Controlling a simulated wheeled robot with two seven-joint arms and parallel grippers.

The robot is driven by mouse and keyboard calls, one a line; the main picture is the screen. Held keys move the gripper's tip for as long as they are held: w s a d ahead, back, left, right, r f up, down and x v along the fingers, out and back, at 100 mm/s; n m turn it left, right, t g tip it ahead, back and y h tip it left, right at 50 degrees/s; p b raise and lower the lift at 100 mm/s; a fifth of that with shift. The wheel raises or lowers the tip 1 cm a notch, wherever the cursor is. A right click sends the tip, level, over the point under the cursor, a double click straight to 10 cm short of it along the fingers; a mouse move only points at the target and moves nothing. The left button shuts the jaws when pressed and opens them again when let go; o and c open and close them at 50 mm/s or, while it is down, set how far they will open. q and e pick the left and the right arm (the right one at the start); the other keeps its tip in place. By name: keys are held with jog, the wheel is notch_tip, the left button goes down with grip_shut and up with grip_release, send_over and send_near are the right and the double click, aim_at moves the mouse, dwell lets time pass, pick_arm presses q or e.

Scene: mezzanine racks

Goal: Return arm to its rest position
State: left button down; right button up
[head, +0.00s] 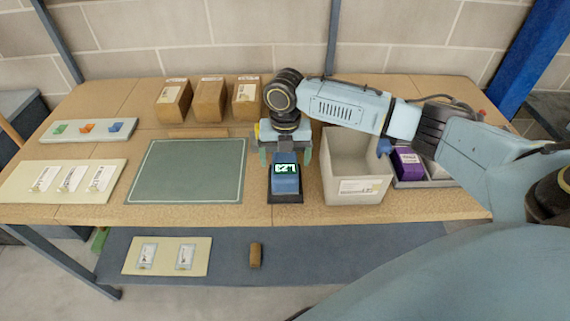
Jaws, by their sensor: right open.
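My right arm reaches in from the right over the table. Its right gripper (286,158) points down, open, with one finger on each side. It is just behind and above a blue device (286,187) with a lit green screen, which stands on a dark base. Nothing shows between the fingers, but the device's upper back is partly hidden by the gripper, and I cannot tell whether they touch. My left gripper is not in view.
A grey-white bin (345,192) stands close right of the gripper, with a purple box (408,163) in a tray beyond. Three brown boxes (210,101) stand at the back. A green mat (190,171) lies clear to the left. A lower shelf (330,262) holds a small brown block (256,255).

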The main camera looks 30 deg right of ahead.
notch_tip(320, 180, up, 10)
jog(key=s+a+f+m+t+y, duration=0.2)
jog(key=s+a+f+m+y, duration=0.1)
jog(key=s+a+f+m, duration=0.85)
jog(key=s+d+f+m+t+h, duration=0.1)
jog(key=s+d+m, duration=0.1)
jog(key=s+m, duration=0.55)
jog(key=s+d+f+m+t+h, duration=0.1)
jog(key=s+d+f+m+h, duration=0.1)
jog(key=s+m, duration=0.55)
notch_tip(320, 180, down, 26)
jog(key=s+g+b, duration=0.1)
jog(key=g+b, duration=0.1)
jog(key=b, duration=0.1)
jog(key=s+d+f+g+b, duration=0.1)
jog(key=s+d+f+b, duration=0.1)
jog(key=s+f, duration=1.5)
notch_tip(320, 180, down, 2)
jog(key=shift+d+f+m, duration=0.15)
jog(key=shift+d+m, duration=0.2)
jog(key=shift+d, duration=0.2)
